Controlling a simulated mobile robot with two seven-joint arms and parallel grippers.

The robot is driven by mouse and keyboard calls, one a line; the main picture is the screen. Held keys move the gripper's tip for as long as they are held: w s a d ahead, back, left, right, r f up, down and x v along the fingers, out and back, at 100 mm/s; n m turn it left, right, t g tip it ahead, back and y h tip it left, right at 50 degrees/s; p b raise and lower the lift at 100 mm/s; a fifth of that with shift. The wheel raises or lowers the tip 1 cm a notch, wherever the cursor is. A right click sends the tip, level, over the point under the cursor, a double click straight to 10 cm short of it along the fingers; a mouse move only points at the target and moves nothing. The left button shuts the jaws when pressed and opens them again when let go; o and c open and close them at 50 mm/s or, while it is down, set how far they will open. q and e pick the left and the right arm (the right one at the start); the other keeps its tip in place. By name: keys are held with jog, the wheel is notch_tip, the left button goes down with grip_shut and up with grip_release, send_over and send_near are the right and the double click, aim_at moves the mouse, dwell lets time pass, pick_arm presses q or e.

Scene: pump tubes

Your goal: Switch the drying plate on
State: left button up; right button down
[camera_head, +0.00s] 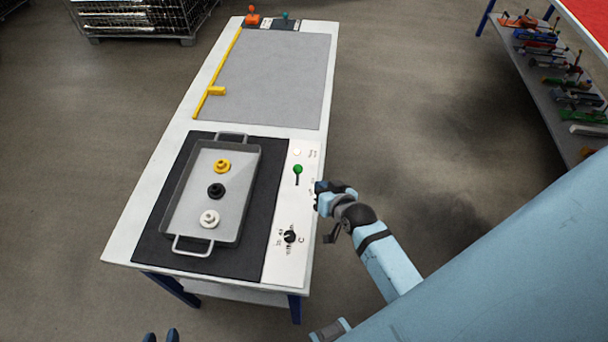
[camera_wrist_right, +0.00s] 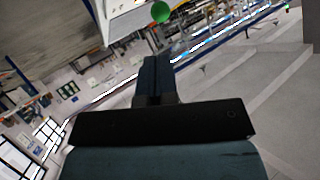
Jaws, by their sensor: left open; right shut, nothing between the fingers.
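The drying plate (camera_head: 255,255) is a dark flat plate on the near half of the white table. Beside it is a white control panel (camera_head: 280,265) with a green-knobbed lever (camera_head: 298,170) and a black dial (camera_head: 290,236). The green knob also shows at the top of the right wrist view (camera_wrist_right: 161,12). My right gripper (camera_head: 319,192) is shut and empty at the panel's right edge, apart from the lever and a little nearer. In its wrist view the closed fingers (camera_wrist_right: 155,72) point towards the knob. My left gripper (camera_head: 161,337) is open at the bottom edge, mostly cut off.
A grey tray (camera_head: 193,246) with handles stands on the plate and holds a yellow, a black and a white part. A grey mat (camera_head: 275,80) with a yellow bar (camera_head: 217,91) lies farther back. A shelf of tools (camera_head: 560,80) stands at right.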

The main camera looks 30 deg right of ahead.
aim_at(301, 168)
jog(key=x, duration=1)
jog(key=shift+f, duration=0.15)
jog(key=shift+w, duration=0.1)
jog(key=shift+w+p, duration=0.15)
jog(key=shift+p, duration=0.35)
jog(key=shift+w+d+r+m+g+p, duration=0.25)
jog(key=shift+w+g+p, duration=0.2)
jog(key=shift+p, duration=0.35)
jog(key=shift+s+f, duration=0.1)
jog(key=shift+f, duration=0.1)
